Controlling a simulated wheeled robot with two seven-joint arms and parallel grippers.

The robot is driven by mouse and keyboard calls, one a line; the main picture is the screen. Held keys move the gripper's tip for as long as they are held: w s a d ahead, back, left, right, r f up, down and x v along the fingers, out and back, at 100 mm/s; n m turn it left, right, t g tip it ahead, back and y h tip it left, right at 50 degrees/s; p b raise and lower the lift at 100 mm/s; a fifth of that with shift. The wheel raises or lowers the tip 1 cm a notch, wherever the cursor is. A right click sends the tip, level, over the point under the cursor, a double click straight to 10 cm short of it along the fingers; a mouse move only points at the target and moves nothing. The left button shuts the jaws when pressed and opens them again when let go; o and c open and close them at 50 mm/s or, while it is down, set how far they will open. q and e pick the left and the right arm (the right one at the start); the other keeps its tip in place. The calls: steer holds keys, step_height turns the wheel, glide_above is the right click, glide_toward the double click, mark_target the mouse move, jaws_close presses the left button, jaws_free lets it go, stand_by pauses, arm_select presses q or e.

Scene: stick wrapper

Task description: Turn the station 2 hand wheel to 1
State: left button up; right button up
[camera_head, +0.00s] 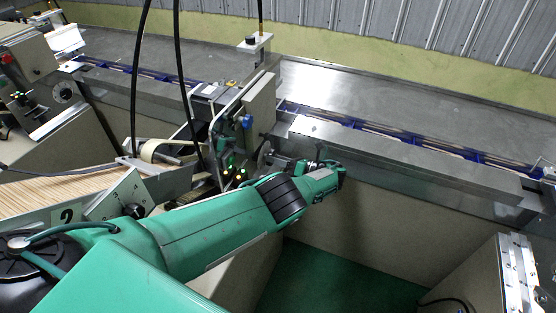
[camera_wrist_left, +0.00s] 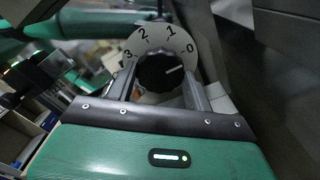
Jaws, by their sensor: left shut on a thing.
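The station 2 hand wheel is a black ribbed knob (camera_wrist_left: 160,72) with a white pointer line, in front of a pale dial plate (camera_wrist_left: 150,38) marked 0, 1, 2 and 3. The pointer faces right and slightly up, close to the 0 end of the scale and away from the 1. My left gripper (camera_wrist_left: 162,88) is shut on the knob, with one finger on each side. In the head view, my left gripper (camera_head: 282,163) is at the dial on the machine's side, and the knob is mostly hidden there. My right gripper is not in view.
A long metal rail (camera_head: 400,150) runs behind my left wrist. Black cables (camera_head: 180,80) hang over the machine. The green floor (camera_head: 335,280) below is open.

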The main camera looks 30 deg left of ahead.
arm_select(q)
steer(key=shift+s+f, duration=0.1)
stand_by(0.3)
steer(key=o, duration=1)
steer(key=shift+c, duration=0.2)
steer(key=d+b, duration=0.8)
steer(key=d, duration=0.6)
steer(key=shift+w, duration=0.45)
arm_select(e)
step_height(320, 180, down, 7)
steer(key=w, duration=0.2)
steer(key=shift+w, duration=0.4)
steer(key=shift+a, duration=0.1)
